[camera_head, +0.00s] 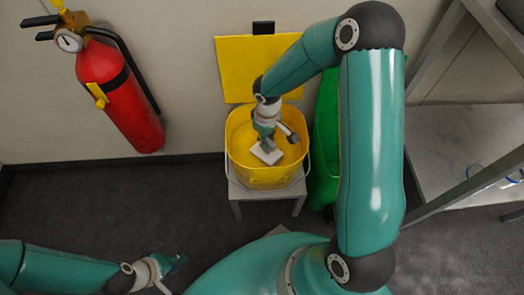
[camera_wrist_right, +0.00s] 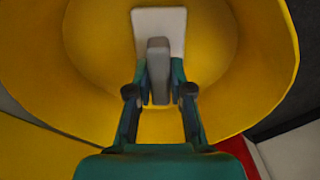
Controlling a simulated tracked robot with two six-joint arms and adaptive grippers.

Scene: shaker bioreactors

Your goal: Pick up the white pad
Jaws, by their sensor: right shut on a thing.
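The white pad (camera_head: 267,154) is a small flat rectangle inside the yellow bucket (camera_head: 240,171). In the right wrist view the pad (camera_wrist_right: 176,22) lies beyond the fingertips, with a grey upright block (camera_wrist_right: 158,62) in front of it. My right gripper (camera_head: 266,140) reaches down into the bucket. In the right wrist view its fingers (camera_wrist_right: 160,85) are shut on the grey block, one on each side. Whether the pad touches the bucket floor cannot be told. My left gripper (camera_head: 174,264) is low at the left, away from the bucket; its opening is too small to tell.
The bucket stands on a small grey stool (camera_head: 234,190), its yellow lid (camera_head: 230,70) raised against the wall. A green container (camera_head: 324,150) stands close to its right. A red fire extinguisher (camera_head: 115,95) hangs at the left. A metal-framed shelf (camera_head: 450,150) is at the right.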

